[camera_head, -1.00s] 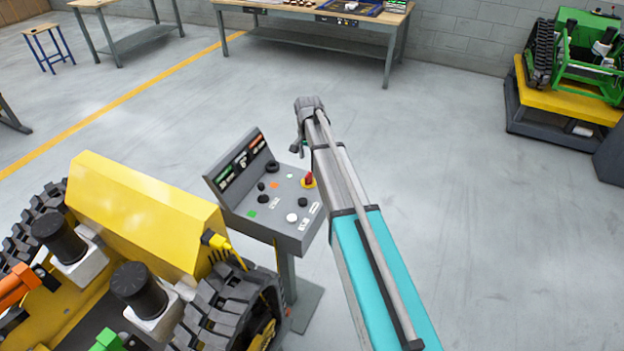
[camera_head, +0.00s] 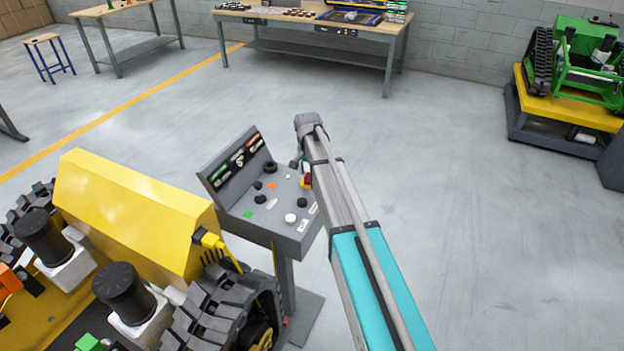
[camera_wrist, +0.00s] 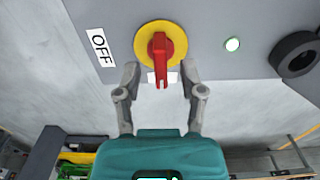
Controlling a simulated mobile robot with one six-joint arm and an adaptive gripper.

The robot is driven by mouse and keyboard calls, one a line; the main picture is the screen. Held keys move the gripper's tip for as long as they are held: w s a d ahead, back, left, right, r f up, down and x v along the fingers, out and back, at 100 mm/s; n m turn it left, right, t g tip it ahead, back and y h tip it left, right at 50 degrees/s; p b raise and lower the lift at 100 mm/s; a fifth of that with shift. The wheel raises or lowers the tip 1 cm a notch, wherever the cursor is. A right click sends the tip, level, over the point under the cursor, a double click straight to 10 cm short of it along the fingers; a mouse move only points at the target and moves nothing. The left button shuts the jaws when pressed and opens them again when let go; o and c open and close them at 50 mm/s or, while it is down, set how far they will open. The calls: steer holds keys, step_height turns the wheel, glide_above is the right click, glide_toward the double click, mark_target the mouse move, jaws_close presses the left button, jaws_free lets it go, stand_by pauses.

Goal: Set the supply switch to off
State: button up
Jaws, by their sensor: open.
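The supply switch (camera_wrist: 161,53) is a red rotary handle on a yellow disc, on the grey control panel (camera_wrist: 205,30). In the wrist view its handle points toward my gripper (camera_wrist: 163,80). A white OFF label (camera_wrist: 100,47) is left of the disc; another white label under the handle is mostly hidden. My gripper is open, its two fingers spread on either side of the handle's end, with no clear contact visible. In the head view the panel stands on a post beside the yellow carrier, and my arm hides most of the switch (camera_head: 306,181).
A white button (camera_wrist: 232,44) and a black knob (camera_wrist: 295,54) sit right of the switch. The yellow tracked carrier (camera_head: 130,205) stands close left of the panel. A workbench (camera_head: 310,25) stands at the back, and a green machine (camera_head: 590,55) at the right. Floor right of my arm is clear.

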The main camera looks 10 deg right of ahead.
steer(key=shift+f+b, duration=0.4)
steer(key=shift+f, duration=0.3)
